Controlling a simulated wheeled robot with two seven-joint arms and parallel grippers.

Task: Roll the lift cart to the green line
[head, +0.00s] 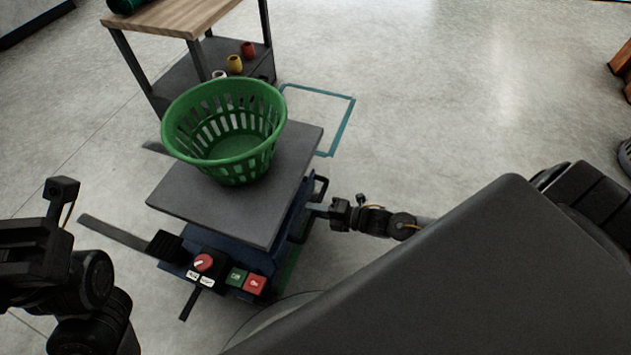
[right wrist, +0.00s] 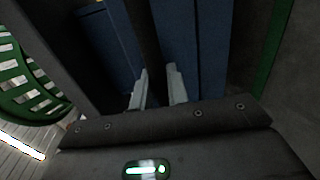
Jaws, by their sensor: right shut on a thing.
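The lift cart has a flat grey platform (head: 200,208), a dark blue base (head: 283,240) and a front panel with a red knob and green and red buttons. A green slotted basket (head: 237,165) stands upright on the platform. My right gripper (head: 318,210) is at the cart's right side, shut on its dark side handle (head: 321,187); the right wrist view shows the fingers (right wrist: 158,88) around a dark bar (right wrist: 143,35). A green line (head: 289,267) on the floor runs beside the cart's right side, partly hidden by it. My left arm is at the left edge; its fingertips cannot be made out.
A wood-topped table (head: 172,15) with a lower shelf stands behind the cart, close to it. Red, yellow and white spools are on that shelf. A teal outline (head: 345,122) marks the floor behind the cart to the right.

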